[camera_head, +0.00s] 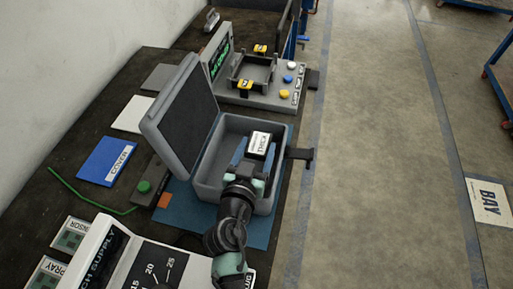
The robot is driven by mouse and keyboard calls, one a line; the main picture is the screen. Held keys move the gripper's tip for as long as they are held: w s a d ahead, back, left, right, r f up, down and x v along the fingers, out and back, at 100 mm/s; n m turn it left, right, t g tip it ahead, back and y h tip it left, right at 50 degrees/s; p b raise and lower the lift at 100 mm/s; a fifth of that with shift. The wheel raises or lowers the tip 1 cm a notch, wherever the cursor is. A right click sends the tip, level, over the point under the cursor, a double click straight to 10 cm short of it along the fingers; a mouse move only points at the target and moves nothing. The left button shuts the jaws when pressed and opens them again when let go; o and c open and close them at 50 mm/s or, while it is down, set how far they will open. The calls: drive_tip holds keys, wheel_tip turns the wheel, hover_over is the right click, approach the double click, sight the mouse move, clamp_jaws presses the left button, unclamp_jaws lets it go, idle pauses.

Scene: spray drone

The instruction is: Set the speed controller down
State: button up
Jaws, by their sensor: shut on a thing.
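A small dark block with a white printed label (260,143), which looks like the speed controller, is at the end of my gripper (254,162). My gripper is shut on it, above or within the mouth of an open grey case (208,187). The case's lid (181,103) stands raised on the left. Something blue shows inside the case beside my gripper. I cannot tell whether the block touches the case floor, since my gripper and arm hide part of the inside.
A test fixture (260,95) with coloured buttons stands behind the case. A blue cover card (107,161), a white card (132,114) and a green-button box (148,184) lie left. A supply meter (150,262) stands in front. The bench's right edge is close, with open floor (380,150) beyond.

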drive_tip(key=shift+f+b, duration=0.4)
drive_tip(key=shift+b, duration=0.05)
drive_tip(key=o, duration=1.1)
drive_tip(key=shift+r, duration=0.1)
